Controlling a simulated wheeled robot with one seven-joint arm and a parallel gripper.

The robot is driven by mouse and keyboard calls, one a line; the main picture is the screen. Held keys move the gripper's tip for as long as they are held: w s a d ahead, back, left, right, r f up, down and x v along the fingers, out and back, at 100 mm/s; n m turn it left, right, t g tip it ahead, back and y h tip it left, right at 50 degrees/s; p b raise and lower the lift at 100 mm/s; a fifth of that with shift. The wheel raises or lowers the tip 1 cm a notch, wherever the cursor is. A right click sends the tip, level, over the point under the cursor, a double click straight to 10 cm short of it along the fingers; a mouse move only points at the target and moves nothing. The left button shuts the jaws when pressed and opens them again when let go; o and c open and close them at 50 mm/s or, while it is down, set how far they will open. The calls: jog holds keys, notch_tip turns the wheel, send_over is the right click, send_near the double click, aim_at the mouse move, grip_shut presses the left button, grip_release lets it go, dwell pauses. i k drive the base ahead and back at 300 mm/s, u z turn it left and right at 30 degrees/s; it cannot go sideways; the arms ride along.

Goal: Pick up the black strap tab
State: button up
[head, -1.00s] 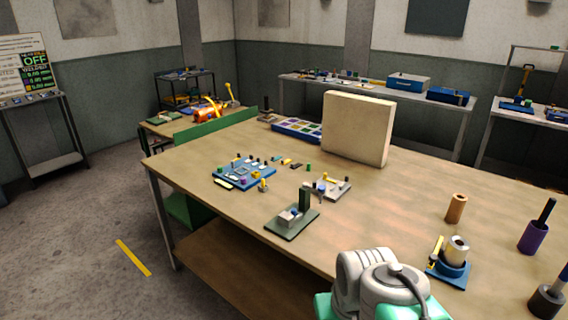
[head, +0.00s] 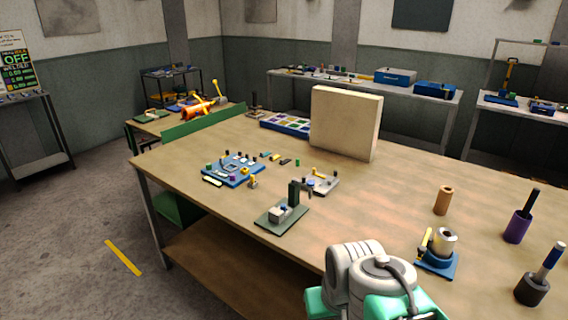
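A small flat dark piece (head: 285,162) lies on the brown table, between the blue fixture board and the tall beige block. It may be the black strap tab, but it is too small to be sure. It is the dark one in a short row of small pieces, beside a small green cylinder (head: 297,162). My gripper is not in view. Only white and teal parts of my arm show at the bottom, well in front of the row.
The blue fixture board (head: 233,169) holds several small parts. A grey plate (head: 322,186), a dark green stand (head: 270,220) and the beige block (head: 345,123) are near the row. A blue holder (head: 436,264) and cups stand at right. The table's middle right is clear.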

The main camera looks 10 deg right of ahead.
aim_at(282, 162)
jog(key=u, duration=0.55)
jog(key=i, duration=0.65)
jog(key=u, duration=0.9)
jog(key=i, duration=1.45)
jog(key=z, duration=0.25)
